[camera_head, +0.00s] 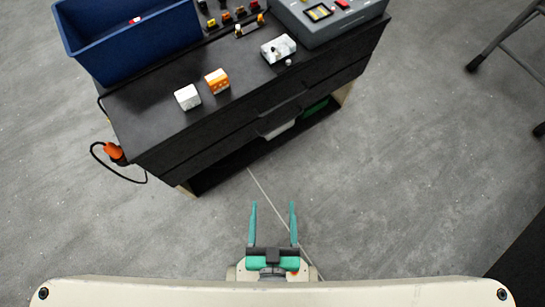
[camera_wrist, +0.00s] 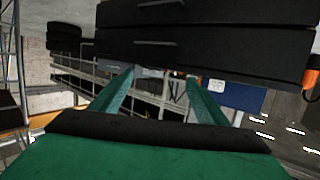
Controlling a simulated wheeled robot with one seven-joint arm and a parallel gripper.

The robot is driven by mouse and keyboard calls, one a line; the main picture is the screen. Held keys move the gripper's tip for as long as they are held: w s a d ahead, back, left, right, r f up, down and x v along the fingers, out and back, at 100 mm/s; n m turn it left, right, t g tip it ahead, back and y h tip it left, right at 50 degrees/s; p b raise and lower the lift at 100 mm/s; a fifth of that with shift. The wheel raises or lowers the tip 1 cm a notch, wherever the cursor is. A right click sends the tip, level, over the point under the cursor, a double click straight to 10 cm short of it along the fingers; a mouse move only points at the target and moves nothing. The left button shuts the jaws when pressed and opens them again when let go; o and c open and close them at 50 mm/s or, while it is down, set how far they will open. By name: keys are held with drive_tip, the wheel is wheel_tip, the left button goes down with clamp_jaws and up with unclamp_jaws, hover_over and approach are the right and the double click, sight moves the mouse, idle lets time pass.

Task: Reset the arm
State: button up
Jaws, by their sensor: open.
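My gripper (camera_head: 272,222) has two green fingers that stand apart with nothing between them. In the head view it is at the bottom middle, over bare floor, in front of the black cabinet (camera_head: 215,133) and apart from it. In the wrist view the open fingers (camera_wrist: 160,80) point away from the camera, and the cabinet's dark drawer fronts (camera_wrist: 200,45) show at the top. That view looks upside down.
On the cabinet top are a blue bin (camera_head: 130,45), a white block (camera_head: 187,97), an orange block (camera_head: 217,81), a white box (camera_head: 278,48) and a grey panel box (camera_head: 328,18). An orange plug with a cable (camera_head: 115,153) hangs at its left. Dark legs (camera_head: 500,40) stand upper right. Floor around my gripper is clear.

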drive_tip(key=shift+s+r, duration=0.35)
drive_tip(key=shift+s, duration=0.2)
drive_tip(key=shift+s+r, duration=0.35)
drive_tip(key=shift+s, duration=0.2)
